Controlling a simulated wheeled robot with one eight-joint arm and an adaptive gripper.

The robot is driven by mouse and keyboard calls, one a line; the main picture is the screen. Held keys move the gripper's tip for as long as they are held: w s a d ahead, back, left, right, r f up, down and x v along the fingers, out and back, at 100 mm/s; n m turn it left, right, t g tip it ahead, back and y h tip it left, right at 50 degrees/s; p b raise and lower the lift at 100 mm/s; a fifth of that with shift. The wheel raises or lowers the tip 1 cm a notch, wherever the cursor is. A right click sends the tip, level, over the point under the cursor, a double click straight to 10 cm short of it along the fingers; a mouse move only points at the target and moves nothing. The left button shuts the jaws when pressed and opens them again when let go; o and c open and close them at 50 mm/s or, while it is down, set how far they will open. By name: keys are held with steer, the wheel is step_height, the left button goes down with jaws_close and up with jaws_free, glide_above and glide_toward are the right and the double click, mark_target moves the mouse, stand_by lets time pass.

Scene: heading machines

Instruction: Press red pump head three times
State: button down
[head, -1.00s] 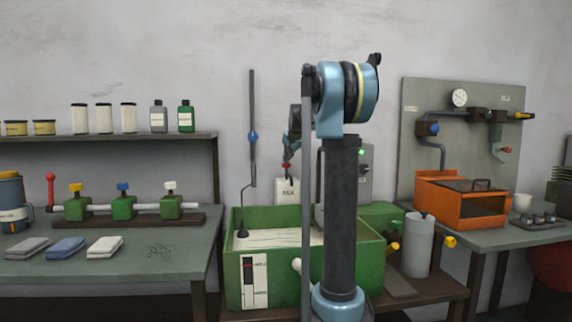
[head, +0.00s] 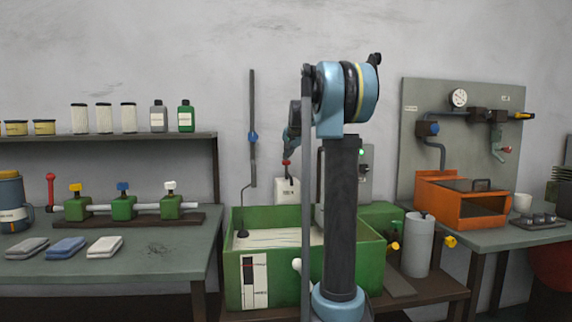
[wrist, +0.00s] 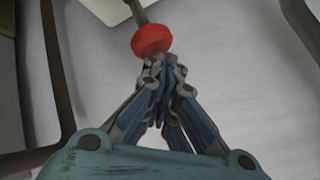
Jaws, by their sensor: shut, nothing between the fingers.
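The red pump head (head: 287,162) sits on a thin stem above a white container (head: 284,190) behind the green tank. It is small in the head view and partly hidden by my arm. In the wrist view the red pump head (wrist: 151,40) is a round knob just beyond my fingertips. My gripper (wrist: 163,68) is shut and empty, its fingertips together at the knob's near edge. It also shows just above the knob in the head view (head: 288,153). I cannot tell whether the tips touch the knob.
A grey control box (head: 367,165) with a green light is to the right. A workbench (head: 150,270) with valves lies left, an orange machine (head: 430,200) right.

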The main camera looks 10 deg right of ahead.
steer(key=shift+r, duration=0.8)
steer(key=shift+r, duration=2.5)
step_height(320, 180, up, 4)
steer(key=shift+f, duration=0.15)
stand_by(0.3)
steer(key=shift+f, duration=4.4)
